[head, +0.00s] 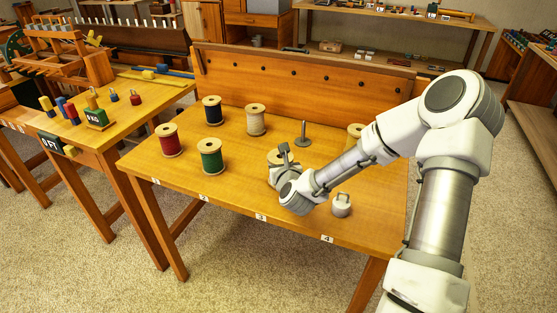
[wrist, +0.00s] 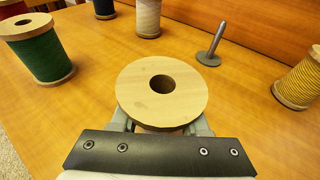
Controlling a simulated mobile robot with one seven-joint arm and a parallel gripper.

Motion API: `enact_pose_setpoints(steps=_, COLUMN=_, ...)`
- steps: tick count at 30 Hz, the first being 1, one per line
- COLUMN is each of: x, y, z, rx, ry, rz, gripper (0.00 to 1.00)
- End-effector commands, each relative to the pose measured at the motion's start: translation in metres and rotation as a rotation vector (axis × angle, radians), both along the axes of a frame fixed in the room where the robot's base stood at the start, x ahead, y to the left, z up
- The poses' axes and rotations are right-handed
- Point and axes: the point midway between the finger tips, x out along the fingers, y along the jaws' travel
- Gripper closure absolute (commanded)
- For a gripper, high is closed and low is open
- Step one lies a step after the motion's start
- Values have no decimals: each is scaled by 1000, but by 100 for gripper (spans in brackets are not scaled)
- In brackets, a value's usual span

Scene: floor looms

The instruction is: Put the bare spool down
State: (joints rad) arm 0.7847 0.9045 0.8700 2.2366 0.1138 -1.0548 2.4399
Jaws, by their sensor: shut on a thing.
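The bare spool is pale wood with a round top flange and a dark centre hole. It fills the middle of the wrist view (wrist: 135,92), with my gripper (wrist: 160,126) shut on it, one finger at each side below the flange. In the head view the spool (head: 274,155) is partly hidden by my gripper (head: 283,168), over the middle of the wooden table (head: 240,190). The flange looks about level. I cannot tell whether the spool's base touches the table.
Spools of red (head: 169,140), green (head: 211,156), dark blue (head: 212,110), cream (head: 256,119) and yellow (head: 354,132) thread stand around. A grey post on a round base (head: 303,139) stands behind my gripper. A small weight with a handle (head: 341,207) sits front right.

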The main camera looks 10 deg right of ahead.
Motion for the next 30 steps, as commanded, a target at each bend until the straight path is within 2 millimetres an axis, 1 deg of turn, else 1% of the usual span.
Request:
enact_pose_setpoints(steps=2, x=0, y=0, z=-4, rx=1, ry=0, rz=0, gripper=100)
enact_pose_setpoints(steps=3, x=0, y=0, z=-4, rx=1, ry=0, rz=0, gripper=53)
enact_pose_setpoints(steps=5, x=0, y=0, z=-3, rx=0, ry=0, rz=0, gripper=42)
enact_pose_setpoints(steps=6, x=0, y=0, z=-3, rx=0, ry=0, rz=0, gripper=35)
enact_pose_setpoints(steps=8, x=0, y=0, z=-3, rx=0, ry=0, rz=0, gripper=25)
enact_pose_setpoints(steps=16, x=0, y=0, z=-3, rx=0, ry=0, rz=0, gripper=25)
enact_pose_setpoints(steps=20, x=0, y=0, z=3, rx=0, ry=0, rz=0, gripper=25)
enact_pose_setpoints(steps=23, x=-12, y=0, z=5, rx=-1, ry=1, rz=0, gripper=25)
enact_pose_setpoints(steps=26, x=-30, y=1, z=10, rx=0, ry=2, rz=0, gripper=25)
enact_pose_setpoints(steps=30, x=-59, y=2, z=20, rx=0, ry=3, rz=0, gripper=25)
